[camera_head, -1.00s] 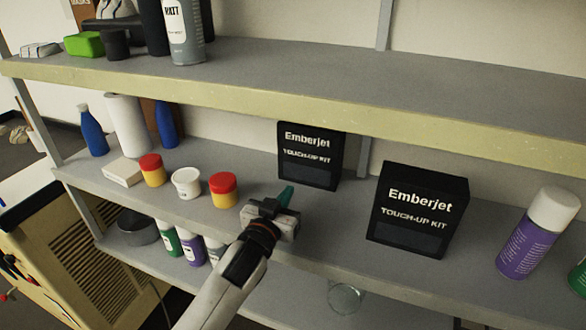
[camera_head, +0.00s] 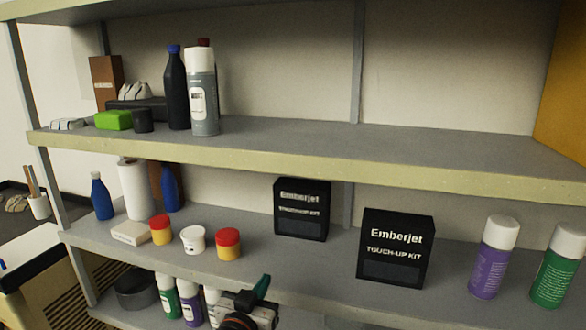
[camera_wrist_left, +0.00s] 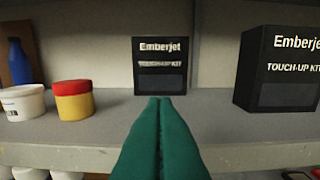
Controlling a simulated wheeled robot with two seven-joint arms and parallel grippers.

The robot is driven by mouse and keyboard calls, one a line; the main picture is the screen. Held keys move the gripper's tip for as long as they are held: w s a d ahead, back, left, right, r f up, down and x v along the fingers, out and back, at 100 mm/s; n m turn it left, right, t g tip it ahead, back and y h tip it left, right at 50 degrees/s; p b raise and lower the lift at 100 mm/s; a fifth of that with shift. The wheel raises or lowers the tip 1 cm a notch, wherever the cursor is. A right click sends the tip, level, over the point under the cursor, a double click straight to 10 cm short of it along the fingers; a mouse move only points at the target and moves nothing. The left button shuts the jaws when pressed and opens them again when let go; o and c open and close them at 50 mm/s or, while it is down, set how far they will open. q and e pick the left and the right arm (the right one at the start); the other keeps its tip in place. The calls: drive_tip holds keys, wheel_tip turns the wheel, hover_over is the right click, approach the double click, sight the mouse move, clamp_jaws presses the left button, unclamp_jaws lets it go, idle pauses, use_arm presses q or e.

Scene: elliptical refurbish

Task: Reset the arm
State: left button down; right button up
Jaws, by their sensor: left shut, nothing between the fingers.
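My left gripper (camera_head: 262,289) shows at the bottom of the head view, in front of the middle shelf's front edge. Its green fingers are closed together with nothing between them, and they also show in the left wrist view (camera_wrist_left: 160,135). They point toward a black Emberjet touch-up kit box (camera_wrist_left: 160,66), which stands upright farther back on the shelf; the fingers look apart from it. The same box is in the head view (camera_head: 301,210). A second Emberjet box (camera_head: 396,248) stands to the right. My right gripper is in neither view.
The middle shelf (camera_head: 330,262) also holds red-lidded yellow jars (camera_head: 228,244), a white tub (camera_head: 193,239), blue bottles (camera_head: 101,196), a paper roll (camera_head: 136,190), a purple spray can (camera_head: 493,258) and a green one (camera_head: 558,266).

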use_arm(q)
drive_tip(key=s+a+f+g+y+b, duration=0.1)
drive_tip(key=a+f+g, duration=0.1)
drive_tip(key=f, duration=1.2)
drive_tip(key=s+a+f+g+y+b, duration=0.1)
drive_tip(key=s+a+f+g+b, duration=0.15)
drive_tip(key=f, duration=1.05)
drive_tip(key=s+a+f+g+y, duration=0.15)
drive_tip(key=s+f, duration=0.25)
drive_tip(key=f, duration=0.5)
drive_tip(key=s+a+f+g, duration=0.2)
drive_tip(key=s+a+f, duration=0.15)
drive_tip(key=f, duration=0.45)
drive_tip(key=s+a+f+g+b, duration=0.1)
drive_tip(key=s+a+f+g, duration=0.1)
drive_tip(key=s+f, duration=0.6)
drive_tip(key=s+a+f+g+y+b, duration=0.1)
drive_tip(key=s+a+f+g, duration=0.2)
drive_tip(key=s+f, duration=0.6)
drive_tip(key=s+a+f+n+g+b, duration=0.1)
drive_tip(key=s+f, duration=0.7)
drive_tip(key=s, duration=1.7)
drive_tip(key=shift+a+f+g+y+b, duration=0.4)
drive_tip(key=shift+a+g+b, duration=0.15)
drive_tip(key=shift+a+g, duration=0.45)
drive_tip(key=shift+w+d, duration=0.1)
drive_tip(key=shift+d, duration=0.1)
